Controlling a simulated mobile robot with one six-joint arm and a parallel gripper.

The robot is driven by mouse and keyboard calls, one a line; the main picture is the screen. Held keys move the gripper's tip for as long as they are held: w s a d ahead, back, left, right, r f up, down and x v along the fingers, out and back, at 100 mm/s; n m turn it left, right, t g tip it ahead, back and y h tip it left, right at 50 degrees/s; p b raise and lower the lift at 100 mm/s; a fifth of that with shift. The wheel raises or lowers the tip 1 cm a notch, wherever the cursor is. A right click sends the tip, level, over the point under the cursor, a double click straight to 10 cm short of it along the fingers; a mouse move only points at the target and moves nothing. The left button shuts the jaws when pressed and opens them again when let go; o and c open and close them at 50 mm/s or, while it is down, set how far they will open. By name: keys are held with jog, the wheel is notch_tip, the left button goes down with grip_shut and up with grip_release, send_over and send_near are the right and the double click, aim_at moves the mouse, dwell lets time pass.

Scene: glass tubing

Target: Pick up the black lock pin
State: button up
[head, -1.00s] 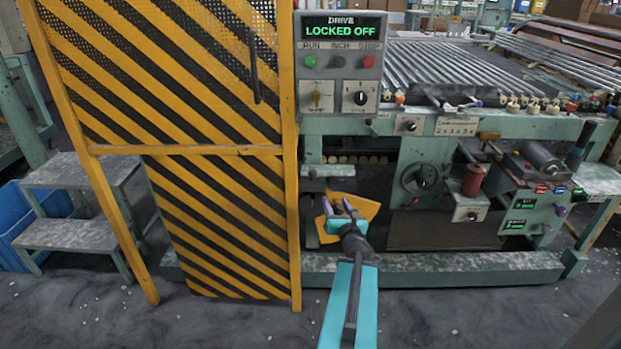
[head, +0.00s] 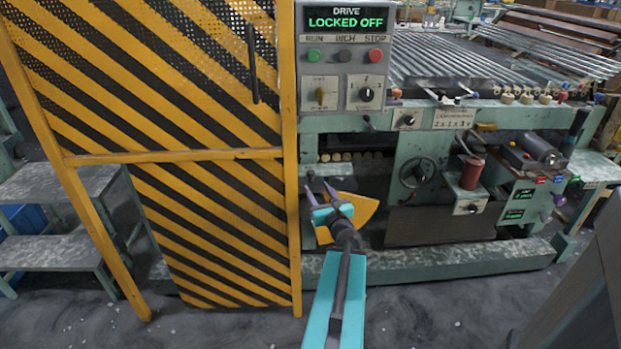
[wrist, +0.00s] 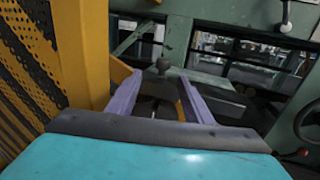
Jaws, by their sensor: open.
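My gripper (head: 320,192) reaches forward in the head view, beside the yellow post and in front of the machine's lower left opening. In the wrist view its two purple fingers (wrist: 160,84) are spread apart with nothing gripped. A small dark knob on a short stem (wrist: 163,66), which looks like the black lock pin, shows between and just beyond the fingertips. It stands upright by a grey-green ledge (wrist: 215,88). Its lower part is hard to make out, and I cannot pick it out in the head view. Whether the fingers touch it is unclear.
The yellow guard post (head: 290,150) and striped guard door (head: 215,215) stand close on the left. An orange-yellow plate (head: 357,212) is behind my gripper. A control box (head: 342,65) reading "LOCKED OFF" hangs above. A handwheel (head: 418,172) is to the right.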

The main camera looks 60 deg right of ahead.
aim_at(312, 178)
jog(key=shift+d, duration=0.1)
jog(key=shift+x, duration=4.2)
jog(key=shift+d, duration=0.1)
jog(key=shift+p+x, duration=0.45)
jog(key=shift+x, duration=2.15)
jog(key=shift+s, duration=0.1)
jog(key=c, duration=1.2)
jog(key=shift+o, duration=0.2)
